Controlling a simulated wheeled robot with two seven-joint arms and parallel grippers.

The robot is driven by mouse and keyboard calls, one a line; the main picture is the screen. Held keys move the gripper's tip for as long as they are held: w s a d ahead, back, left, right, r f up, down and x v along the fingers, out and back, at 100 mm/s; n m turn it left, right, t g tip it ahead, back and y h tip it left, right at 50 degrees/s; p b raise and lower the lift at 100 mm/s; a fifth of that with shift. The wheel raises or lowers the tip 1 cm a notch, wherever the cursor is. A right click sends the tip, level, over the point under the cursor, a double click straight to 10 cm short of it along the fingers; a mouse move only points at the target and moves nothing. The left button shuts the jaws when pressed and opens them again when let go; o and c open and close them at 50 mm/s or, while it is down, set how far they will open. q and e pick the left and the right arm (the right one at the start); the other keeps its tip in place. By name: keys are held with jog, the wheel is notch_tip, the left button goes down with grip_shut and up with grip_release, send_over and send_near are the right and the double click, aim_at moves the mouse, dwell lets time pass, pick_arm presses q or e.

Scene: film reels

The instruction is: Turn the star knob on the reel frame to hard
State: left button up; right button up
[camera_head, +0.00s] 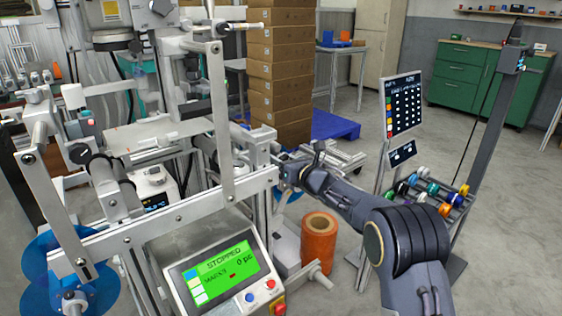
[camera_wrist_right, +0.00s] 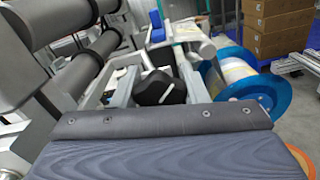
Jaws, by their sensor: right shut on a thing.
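The reel frame (camera_head: 165,228) is a light metal machine frame across the left and middle of the head view. My right arm reaches in from the lower right, and its gripper (camera_head: 284,172) is at the frame's right side, behind the end of the front bar. In the right wrist view a black, faceted piece (camera_wrist_right: 158,88), likely the star knob, shows just beyond my gripper's grey housing. My right gripper is shut on it, though the fingertips are mostly hidden. Any hardness marking and the knob's angle cannot be read. My left gripper is not in view.
A control panel with a green screen (camera_head: 218,272) reading STOPPED stands below the front bar. An orange roll (camera_head: 318,240) is close under my right arm. A blue-rimmed reel (camera_wrist_right: 245,85) is beyond the knob.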

jog(key=o, duration=1)
jog(key=shift+s, duration=0.1)
jog(key=v, duration=0.7)
jog(key=shift+s+d, duration=0.25)
